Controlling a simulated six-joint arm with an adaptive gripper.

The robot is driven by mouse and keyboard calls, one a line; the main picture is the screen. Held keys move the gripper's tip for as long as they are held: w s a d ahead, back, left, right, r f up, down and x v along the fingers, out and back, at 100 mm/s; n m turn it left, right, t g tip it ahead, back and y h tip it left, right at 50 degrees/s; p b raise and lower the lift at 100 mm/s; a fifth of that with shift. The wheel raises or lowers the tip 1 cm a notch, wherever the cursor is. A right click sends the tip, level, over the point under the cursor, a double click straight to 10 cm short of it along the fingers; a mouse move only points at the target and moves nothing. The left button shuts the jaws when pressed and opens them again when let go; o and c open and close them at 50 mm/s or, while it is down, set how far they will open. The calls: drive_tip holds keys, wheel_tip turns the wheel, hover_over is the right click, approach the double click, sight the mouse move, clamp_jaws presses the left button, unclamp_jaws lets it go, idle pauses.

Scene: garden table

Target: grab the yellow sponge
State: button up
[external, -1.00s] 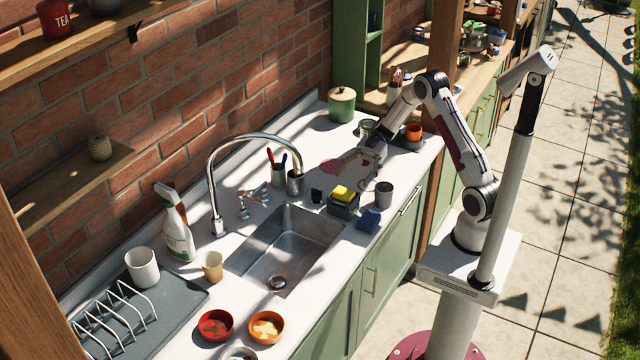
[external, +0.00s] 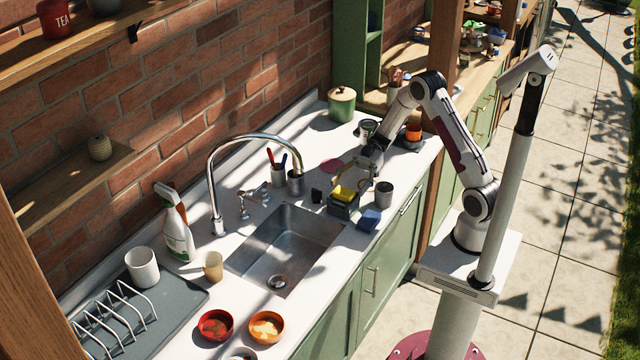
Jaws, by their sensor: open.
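The yellow sponge (external: 343,193) sits in a dark grey-green caddy (external: 342,209) on the white counter, right of the sink. My gripper (external: 364,180) is open and just behind and to the right of the sponge, close to it. Its fingers reach down toward the caddy. I cannot tell whether a finger touches the sponge or the caddy. Nothing shows between the fingers.
A blue sponge or cloth (external: 369,219) lies right of the caddy. A grey cup (external: 383,195) stands close to my gripper. A small black item (external: 316,195) is left of the caddy. The sink (external: 285,250) and tall faucet (external: 215,190) lie further left.

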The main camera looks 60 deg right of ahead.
sight(341, 194)
drive_tip(key=shift+a+f, duration=0.15)
drive_tip(key=shift+a, duration=0.95)
drive_tip(key=c, duration=0.9)
